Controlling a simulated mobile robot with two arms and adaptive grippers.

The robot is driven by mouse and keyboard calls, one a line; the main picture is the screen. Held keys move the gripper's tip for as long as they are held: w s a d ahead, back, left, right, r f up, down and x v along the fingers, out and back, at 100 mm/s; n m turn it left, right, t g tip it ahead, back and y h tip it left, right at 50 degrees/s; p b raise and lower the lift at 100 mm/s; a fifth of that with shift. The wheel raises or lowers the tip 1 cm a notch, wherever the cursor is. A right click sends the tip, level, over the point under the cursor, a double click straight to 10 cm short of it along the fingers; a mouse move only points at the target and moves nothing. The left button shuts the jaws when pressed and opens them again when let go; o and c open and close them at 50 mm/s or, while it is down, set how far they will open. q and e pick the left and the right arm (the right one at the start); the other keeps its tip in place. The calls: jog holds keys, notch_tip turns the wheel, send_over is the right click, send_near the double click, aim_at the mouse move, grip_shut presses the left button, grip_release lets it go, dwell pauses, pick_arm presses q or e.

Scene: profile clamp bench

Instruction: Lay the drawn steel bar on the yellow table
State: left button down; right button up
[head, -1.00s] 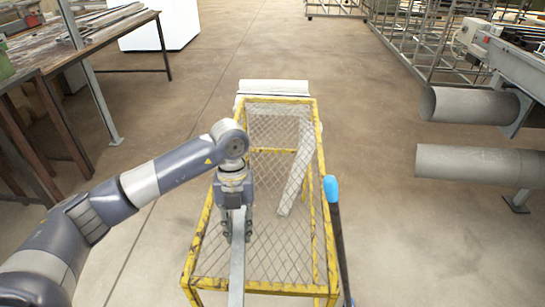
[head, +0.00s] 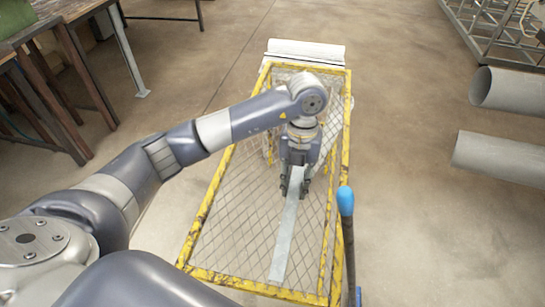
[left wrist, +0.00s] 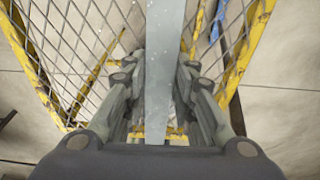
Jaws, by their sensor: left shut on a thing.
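The yellow table (head: 197,222) has a yellow frame and a wire-mesh top and stands in the middle of the head view. The drawn steel bar (head: 285,238) is a long, flat grey strip. My left gripper (head: 294,188) is shut on the bar near its far end, over the mesh. In the head view the bar lies within the frame's outline, its near end close to the front rail. I cannot tell whether it touches the mesh. In the left wrist view the bar (left wrist: 165,70) runs between the fingers. My right gripper is not in view.
A dark pole with a blue tip (head: 346,200) stands at the table's right side. A white roll (head: 305,50) is beyond its far end. Large grey pipes (head: 500,157) are at right, a wooden bench (head: 50,70) at left. Open floor lies between.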

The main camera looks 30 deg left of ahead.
pick_arm(q)
jog(key=a, duration=0.2)
jog(key=w+a, duration=0.1)
jog(key=a, duration=0.1)
jog(key=w+a, duration=0.1)
jog(key=a, duration=0.1)
jog(key=shift+w+a+f+p, duration=0.25)
jog(key=shift+a+p, duration=0.1)
jog(key=shift+p, duration=0.05)
jog(key=a, duration=0.1)
jog(key=w+a, duration=0.1)
jog(key=a, duration=0.1)
jog(key=shift+w+a+f, duration=0.15)
jog(key=shift+f, duration=0.05)
jog(key=shift+a+f, duration=0.1)
jog(key=shift+a, duration=0.05)
notch_tip(320, 180, down, 3)
jog(key=shift+r+p, duration=0.15)
jog(key=shift+p, duration=0.35)
jog(key=shift+f, duration=0.4)
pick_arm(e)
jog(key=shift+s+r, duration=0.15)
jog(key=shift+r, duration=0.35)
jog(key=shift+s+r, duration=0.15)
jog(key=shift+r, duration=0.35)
